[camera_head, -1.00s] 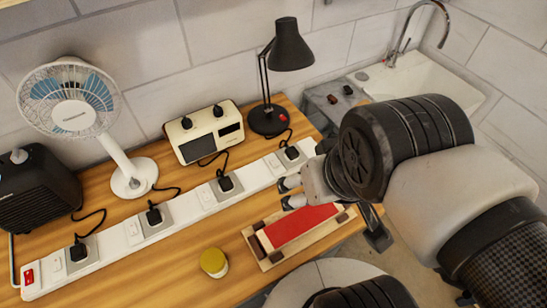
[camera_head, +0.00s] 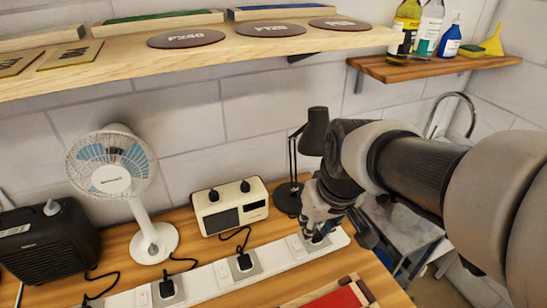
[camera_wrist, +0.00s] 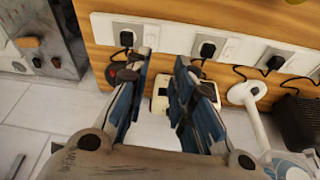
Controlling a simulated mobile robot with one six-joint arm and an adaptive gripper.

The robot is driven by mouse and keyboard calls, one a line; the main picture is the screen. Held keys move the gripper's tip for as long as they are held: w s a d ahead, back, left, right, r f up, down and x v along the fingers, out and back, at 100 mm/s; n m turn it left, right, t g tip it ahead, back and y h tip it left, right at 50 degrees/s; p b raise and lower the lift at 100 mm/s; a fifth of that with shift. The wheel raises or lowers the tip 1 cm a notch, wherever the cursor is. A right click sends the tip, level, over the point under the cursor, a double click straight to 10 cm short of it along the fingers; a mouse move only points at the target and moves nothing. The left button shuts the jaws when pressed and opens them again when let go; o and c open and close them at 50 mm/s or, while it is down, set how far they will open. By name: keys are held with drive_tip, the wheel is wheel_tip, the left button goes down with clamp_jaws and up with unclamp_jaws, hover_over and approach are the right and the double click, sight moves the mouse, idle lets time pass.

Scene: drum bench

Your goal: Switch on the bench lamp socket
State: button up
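The bench lamp (camera_head: 315,132) is black and looks unlit, standing at the right end of the bench. The long white socket strip (camera_head: 272,262) runs along the bench. Its rightmost socket has a black plug (camera_wrist: 127,38), with a white switch (camera_wrist: 151,36) beside it. In the head view this switch (camera_head: 293,244) shows just left of my gripper. My gripper (camera_head: 316,233) is over that strip end and partly hides the plug. In the wrist view my gripper (camera_wrist: 161,62) has its fingers apart and nothing between them. I cannot tell whether it touches the strip.
A cream two-knob radio (camera_head: 230,209) stands left of the lamp, with a white fan (camera_head: 153,240) and a black heater (camera_head: 45,245) beyond. A wooden shelf (camera_head: 110,70) hangs above. A red sanding block (camera_head: 338,298) lies in front of the strip.

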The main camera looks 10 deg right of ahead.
drive_tip(key=shift+n+g, duration=0.4)
drive_tip(key=shift+n, duration=0.2)
drive_tip(key=w+f, duration=0.2)
drive_tip(key=w, duration=0.1)
drive_tip(key=w+f, duration=0.3)
drive_tip(key=w, duration=0.1)
drive_tip(key=w+f, duration=0.3)
drive_tip(key=shift+w+d+f, duration=0.25)
drive_tip(key=shift+d, duration=0.05)
clamp_jaws()
